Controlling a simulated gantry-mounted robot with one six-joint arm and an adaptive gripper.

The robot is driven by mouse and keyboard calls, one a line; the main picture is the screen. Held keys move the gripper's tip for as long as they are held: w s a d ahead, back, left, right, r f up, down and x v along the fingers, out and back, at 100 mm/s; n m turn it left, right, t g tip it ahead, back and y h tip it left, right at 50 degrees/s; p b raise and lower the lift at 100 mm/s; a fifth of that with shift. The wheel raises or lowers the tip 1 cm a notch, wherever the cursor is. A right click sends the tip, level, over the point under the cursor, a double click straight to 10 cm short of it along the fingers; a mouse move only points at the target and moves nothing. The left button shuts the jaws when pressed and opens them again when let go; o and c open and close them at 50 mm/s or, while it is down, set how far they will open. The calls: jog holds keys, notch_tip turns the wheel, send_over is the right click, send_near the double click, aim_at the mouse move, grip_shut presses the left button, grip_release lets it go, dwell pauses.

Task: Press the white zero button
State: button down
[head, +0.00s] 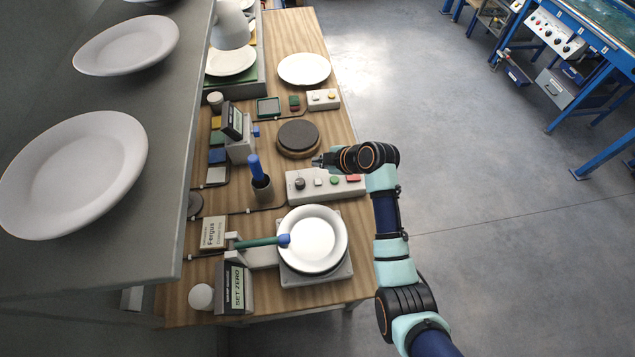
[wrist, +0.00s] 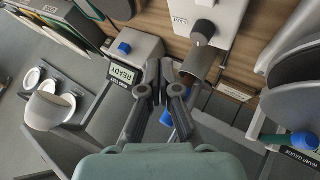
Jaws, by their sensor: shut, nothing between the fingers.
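The white button (head: 318,182) is on top of a light grey control box (head: 327,192), between a black knob (head: 300,184) and a green button (head: 334,181). A red button (head: 353,178) is at the box's right end. My gripper (head: 318,160) is shut and empty, at the box's far side in the head view, apart from the white button as far as I can tell. In the wrist view the gripper fingers (wrist: 166,68) are together. The box (wrist: 215,15) and its knob (wrist: 203,32) show at the top; the white button is not clear there.
A white plate (head: 313,239) lies on a grey scale, with a green blue-tipped probe (head: 262,242) over its rim. A display (head: 237,287) reads SET ZERO. A cup with a blue-handled tool (head: 256,172) stands left of the box. A round dark turntable (head: 298,136) is beyond.

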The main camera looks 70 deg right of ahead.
aim_at(319, 183)
notch_tip(319, 183, down, 8)
jog(key=b, duration=0.5)
jog(key=shift+r, duration=0.25)
dwell(0.8)
jog(key=shift+f+b, duration=0.4)
jog(key=shift+f+b, duration=0.35)
jog(key=shift+f, duration=0.15)
dwell(0.5)
jog(key=shift+r, duration=0.15)
jog(key=shift+r+p, duration=0.75)
jog(key=shift+r, duration=0.05)
jog(key=shift+r, duration=0.1)
notch_tip(319, 183, up, 5)
jog(key=p, duration=0.4)
